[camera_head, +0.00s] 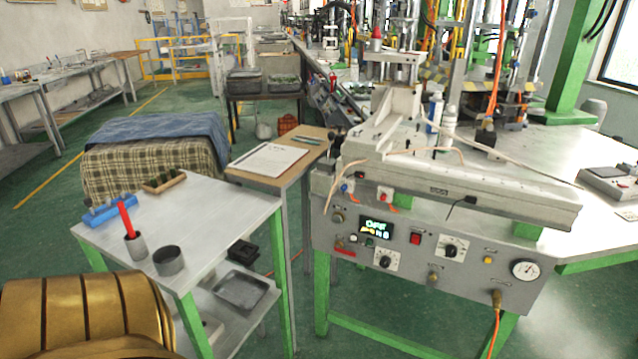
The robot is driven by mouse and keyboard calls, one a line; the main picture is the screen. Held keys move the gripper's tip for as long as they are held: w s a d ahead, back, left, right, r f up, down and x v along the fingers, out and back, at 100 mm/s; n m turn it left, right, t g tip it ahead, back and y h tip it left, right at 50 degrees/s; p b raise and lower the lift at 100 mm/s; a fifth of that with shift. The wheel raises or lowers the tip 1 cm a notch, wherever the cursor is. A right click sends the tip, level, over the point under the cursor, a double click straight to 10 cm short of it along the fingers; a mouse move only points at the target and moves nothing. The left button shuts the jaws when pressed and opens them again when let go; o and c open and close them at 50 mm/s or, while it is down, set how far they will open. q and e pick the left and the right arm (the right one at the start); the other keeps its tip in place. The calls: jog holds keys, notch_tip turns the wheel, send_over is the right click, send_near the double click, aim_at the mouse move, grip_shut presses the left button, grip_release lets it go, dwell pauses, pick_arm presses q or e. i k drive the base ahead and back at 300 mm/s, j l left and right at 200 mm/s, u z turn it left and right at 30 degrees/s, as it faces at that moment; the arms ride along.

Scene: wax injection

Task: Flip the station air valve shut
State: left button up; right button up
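The wax injection station's grey control panel (409,235) faces me at the right of centre. A small red lever (345,252) lies roughly level at the panel's lower left; it looks like a valve handle, but I cannot be sure it is the air valve. Above it, a blue-tipped fitting (346,187) and a red-tipped fitting (385,194) sit along the panel's top edge. A round gauge (525,269) is at the right end. An orange hose (494,330) hangs from a brass fitting (496,298) below. Neither of my grippers is in view.
A small metal table (215,205) with green legs stands left of the station, holding a red-handled tool in a cup (136,243), a dark round tin (168,261) and a blue rack (108,211). A wooden side table with a paper sheet (268,159) stands between.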

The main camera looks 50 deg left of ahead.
aim_at(337, 249)
jog(key=u, duration=1.45)
